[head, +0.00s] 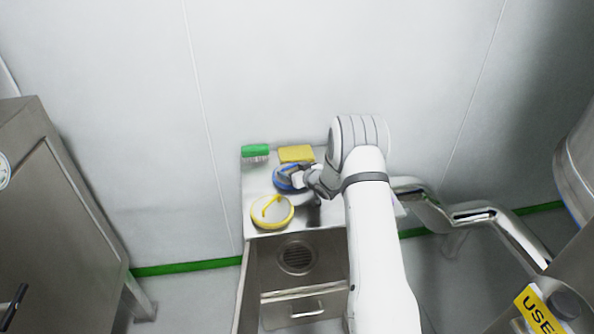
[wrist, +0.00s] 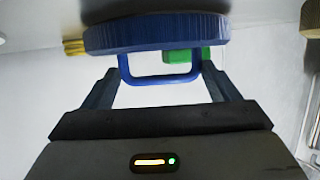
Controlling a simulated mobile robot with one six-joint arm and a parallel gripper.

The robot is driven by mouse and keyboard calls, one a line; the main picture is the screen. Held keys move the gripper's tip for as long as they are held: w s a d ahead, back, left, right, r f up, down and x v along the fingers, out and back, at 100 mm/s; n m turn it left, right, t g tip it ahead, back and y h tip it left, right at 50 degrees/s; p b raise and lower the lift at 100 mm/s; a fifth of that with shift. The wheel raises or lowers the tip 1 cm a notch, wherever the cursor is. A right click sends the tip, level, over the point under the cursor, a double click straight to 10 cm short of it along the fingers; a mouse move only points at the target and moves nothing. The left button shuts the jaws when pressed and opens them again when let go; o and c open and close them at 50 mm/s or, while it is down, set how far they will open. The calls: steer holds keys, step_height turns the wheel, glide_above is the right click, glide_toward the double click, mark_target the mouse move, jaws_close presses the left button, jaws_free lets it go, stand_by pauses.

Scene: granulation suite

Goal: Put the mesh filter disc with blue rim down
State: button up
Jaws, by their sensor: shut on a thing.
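The mesh filter disc with blue rim (head: 284,184) is at my gripper (head: 303,178) over the steel counter in the head view. In the wrist view the blue rim (wrist: 155,34) runs across the top, and its blue loop handle (wrist: 160,81) hangs between the two fingers of my gripper (wrist: 158,84). My gripper is shut on the handle. The mesh face is not visible in the wrist view. I cannot tell whether the disc touches the counter.
A yellow-rimmed disc (head: 272,212) lies on the counter just in front. A green brush (head: 255,152) and a yellow sponge (head: 296,154) are at the back by the wall. A sink basin with a drain (head: 297,257) opens in front of the counter (head: 254,182).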

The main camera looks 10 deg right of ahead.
steer(key=shift+f, duration=0.2)
steer(key=o, duration=0.9)
steer(key=shift+r, duration=0.1)
steer(key=shift+r, duration=0.1)
